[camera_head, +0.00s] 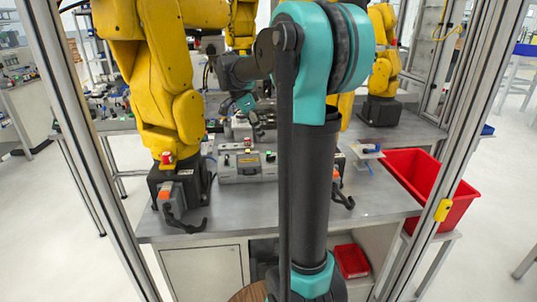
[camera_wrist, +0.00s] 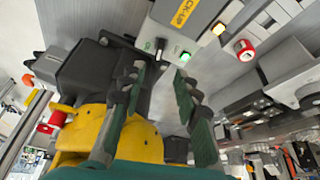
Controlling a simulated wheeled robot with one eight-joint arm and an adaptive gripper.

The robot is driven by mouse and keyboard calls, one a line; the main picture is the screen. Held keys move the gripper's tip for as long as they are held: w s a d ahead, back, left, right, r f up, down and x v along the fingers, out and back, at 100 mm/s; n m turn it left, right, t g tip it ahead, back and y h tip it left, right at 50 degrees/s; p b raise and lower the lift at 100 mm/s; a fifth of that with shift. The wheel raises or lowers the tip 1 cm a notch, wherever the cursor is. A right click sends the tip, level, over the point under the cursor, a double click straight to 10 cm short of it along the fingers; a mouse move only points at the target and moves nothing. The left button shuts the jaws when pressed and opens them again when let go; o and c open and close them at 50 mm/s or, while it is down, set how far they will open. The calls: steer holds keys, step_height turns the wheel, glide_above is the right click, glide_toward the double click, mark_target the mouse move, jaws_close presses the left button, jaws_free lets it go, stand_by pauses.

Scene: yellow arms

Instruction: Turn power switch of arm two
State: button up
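My gripper (camera_wrist: 161,74) is open and empty in the wrist view, its green-padded fingers apart. Its fingertips point toward a grey control box (camera_wrist: 205,50). Near the tips are a small black switch (camera_wrist: 160,47) and a green lit button (camera_wrist: 184,57). In the head view, my gripper (camera_head: 257,124) is above and behind the control box (camera_head: 240,176), partly hard to make out. Several yellow arms stand around, one at front left (camera_head: 155,90). I cannot tell which is arm two.
The grey table (camera_head: 245,215) has free room at its front. A black arm base (camera_wrist: 92,75) and yellow arm part (camera_wrist: 140,140) are close to the fingers. A red bin (camera_head: 445,205) stands right of the table. Frame posts (camera_head: 85,150) flank the cell.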

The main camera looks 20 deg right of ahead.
mark_target(271, 158)
steer(key=x, duration=1)
steer(key=shift+d+f, duration=0.15)
steer(key=shift+f, duration=0.25)
jaws_close()
